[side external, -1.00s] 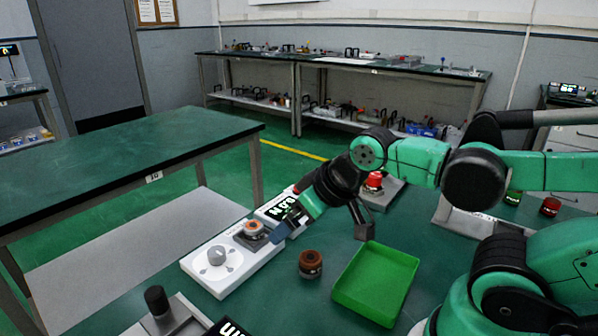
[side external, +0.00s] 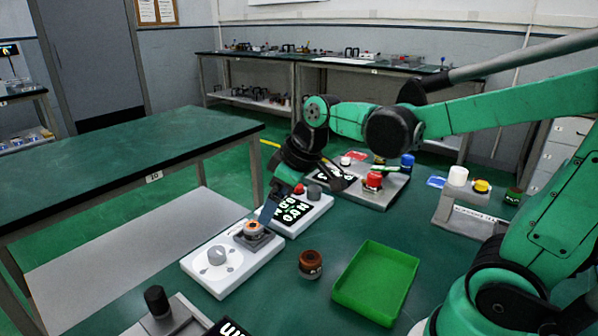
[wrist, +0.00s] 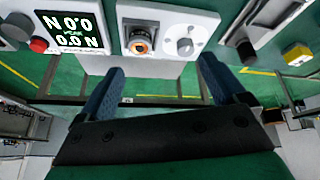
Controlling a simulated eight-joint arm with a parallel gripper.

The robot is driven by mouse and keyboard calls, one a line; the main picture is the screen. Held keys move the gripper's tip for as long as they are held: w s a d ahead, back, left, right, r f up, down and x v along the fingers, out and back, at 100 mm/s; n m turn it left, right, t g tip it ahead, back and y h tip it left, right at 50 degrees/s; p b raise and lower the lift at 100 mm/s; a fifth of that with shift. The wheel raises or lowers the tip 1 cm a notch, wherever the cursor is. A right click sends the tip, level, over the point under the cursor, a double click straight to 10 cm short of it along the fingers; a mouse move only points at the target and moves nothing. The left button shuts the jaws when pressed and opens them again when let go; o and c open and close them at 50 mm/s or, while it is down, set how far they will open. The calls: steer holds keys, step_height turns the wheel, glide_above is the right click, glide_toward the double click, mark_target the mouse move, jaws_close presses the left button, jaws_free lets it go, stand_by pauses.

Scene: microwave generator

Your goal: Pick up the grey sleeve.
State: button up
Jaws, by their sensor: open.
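I cannot tell for sure which thing is the grey sleeve. A short dark grey cylinder (side external: 314,192) stands on the white display unit, beside a red button; in the wrist view it is at the top left (wrist: 18,27). A lighter grey round knob (side external: 216,256) sits on the white box, also in the wrist view (wrist: 185,46). An orange-topped ring part (side external: 254,228) sits in a dark square seat on that box. My gripper (side external: 268,212) is above the box near this seat, its blue fingers apart and empty. In the wrist view the gripper (wrist: 160,65) has the ring part beyond its fingertips.
A brown cylinder (side external: 310,264) stands on the green table beside an empty green tray (side external: 345,291). A grey plate with a red button (side external: 373,180) is behind. A grey stand with a black knob (side external: 156,301) is at the front left. Bare table lies around the brown cylinder.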

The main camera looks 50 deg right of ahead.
mark_target(254, 225)
steer(key=w+d+f+n, duration=0.1)
steer(key=w, duration=0.1)
steer(key=w+d+f+n+g+y, duration=0.1)
steer(key=w+f+n, duration=0.1)
steer(key=w+d+f+n+y, duration=0.1)
steer(key=w, duration=0.1)
steer(key=shift+w+d+f+n+g, duration=0.2)
steer(key=shift+w+f+n+g, duration=0.05)
steer(key=shift+f+n+g, duration=0.15)
steer(key=shift+w+d+f, duration=0.1)
steer(key=shift+w+f, duration=0.05)
steer(key=shift+f, duration=0.05)
steer(key=shift+x, duration=2.8)
jaws_close()
